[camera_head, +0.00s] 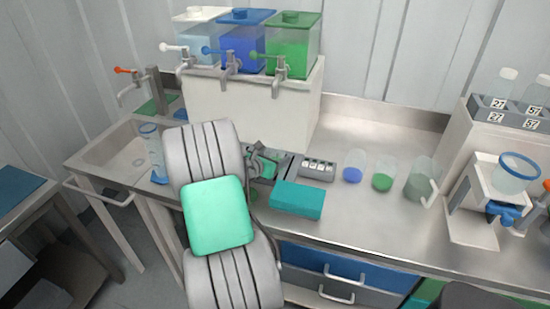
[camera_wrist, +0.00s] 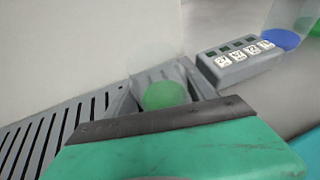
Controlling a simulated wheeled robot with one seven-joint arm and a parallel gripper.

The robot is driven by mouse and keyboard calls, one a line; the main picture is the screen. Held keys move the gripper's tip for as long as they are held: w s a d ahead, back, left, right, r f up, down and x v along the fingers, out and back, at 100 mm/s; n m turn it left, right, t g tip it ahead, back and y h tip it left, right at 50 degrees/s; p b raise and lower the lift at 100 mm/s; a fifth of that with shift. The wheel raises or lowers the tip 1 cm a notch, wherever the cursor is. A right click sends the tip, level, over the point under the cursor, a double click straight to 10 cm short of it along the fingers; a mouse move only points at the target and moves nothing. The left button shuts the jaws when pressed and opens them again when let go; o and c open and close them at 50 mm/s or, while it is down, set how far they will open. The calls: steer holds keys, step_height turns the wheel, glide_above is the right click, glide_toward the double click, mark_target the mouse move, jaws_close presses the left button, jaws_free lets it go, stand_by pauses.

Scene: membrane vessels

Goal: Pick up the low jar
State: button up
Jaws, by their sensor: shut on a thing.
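In the wrist view, my gripper (camera_wrist: 163,85) has its grey fingers on both sides of a clear vessel with a round green bottom (camera_wrist: 164,95), which looks like the low jar. It is shut on this vessel. The vessel's clear walls are faint against the white wall behind, so its rim and height are hard to make out. In the head view, my gripper (camera_head: 262,160) is beyond my arm, above the counter below the taps. My arm partly hides it there. I cannot tell whether the vessel is touching the surface below.
A grey block with numbered white labels (camera_wrist: 238,61) is right of my gripper; a slotted grate (camera_wrist: 45,137) is left. A white stand (camera_head: 240,105) bears tanks with taps. Blue (camera_head: 354,167), green (camera_head: 384,174) and grey-green (camera_head: 419,181) vessels stand right. A teal box (camera_head: 298,199) lies near the front.

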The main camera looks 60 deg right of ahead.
mark_target(270, 150)
steer(key=shift+r, duration=0.35)
step_height(270, 150, up, 3)
steer(key=shift+w, duration=0.1)
steer(key=w+a+r, duration=0.4)
steer(key=a+r, duration=0.5)
steer(key=a, duration=0.4)
steer(key=shift+a+r, duration=0.15)
steer(key=shift+a, duration=0.1)
